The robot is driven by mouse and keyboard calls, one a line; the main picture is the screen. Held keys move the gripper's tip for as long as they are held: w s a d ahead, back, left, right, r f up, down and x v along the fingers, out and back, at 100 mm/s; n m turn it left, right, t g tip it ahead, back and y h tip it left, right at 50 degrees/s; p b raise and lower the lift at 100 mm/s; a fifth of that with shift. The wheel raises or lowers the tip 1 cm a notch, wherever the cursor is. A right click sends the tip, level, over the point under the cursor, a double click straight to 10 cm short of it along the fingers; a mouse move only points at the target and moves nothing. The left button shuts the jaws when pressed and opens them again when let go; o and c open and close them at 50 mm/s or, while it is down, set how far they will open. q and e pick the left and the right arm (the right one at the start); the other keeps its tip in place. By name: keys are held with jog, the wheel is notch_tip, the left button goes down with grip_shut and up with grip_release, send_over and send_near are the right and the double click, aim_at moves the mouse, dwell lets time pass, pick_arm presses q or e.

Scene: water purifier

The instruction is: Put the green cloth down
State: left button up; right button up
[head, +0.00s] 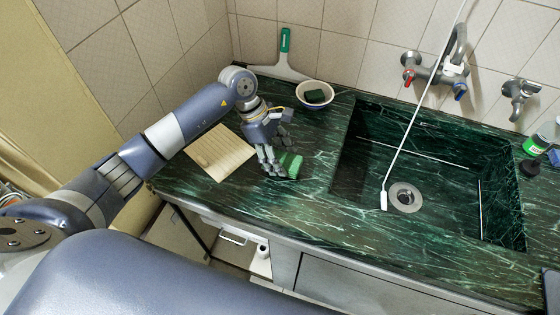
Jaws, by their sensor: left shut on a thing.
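The green cloth (291,164) is a small bright green piece on or just above the dark green marble counter, left of the sink. My left gripper (275,166) is shut on the cloth and covers its left side. I cannot tell whether the cloth touches the counter. My right gripper is not in view.
A wooden board (220,152) lies left of the gripper. A bowl (315,94) with a dark green item and a green-handled squeegee (284,58) are behind it. The sink (430,170) opens to the right, with a white hose (412,120) hanging in. The front counter strip is clear.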

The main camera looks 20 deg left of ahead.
pick_arm(q)
notch_tip(320, 180, down, 3)
jog(key=shift+r+p, duration=0.1)
jog(key=shift+p, duration=0.7)
jog(key=shift+f, duration=0.3)
jog(key=shift+f, duration=0.1)
jog(key=shift+f+b, duration=0.15)
jog(key=shift+b, duration=0.2)
jog(key=o, duration=1.5)
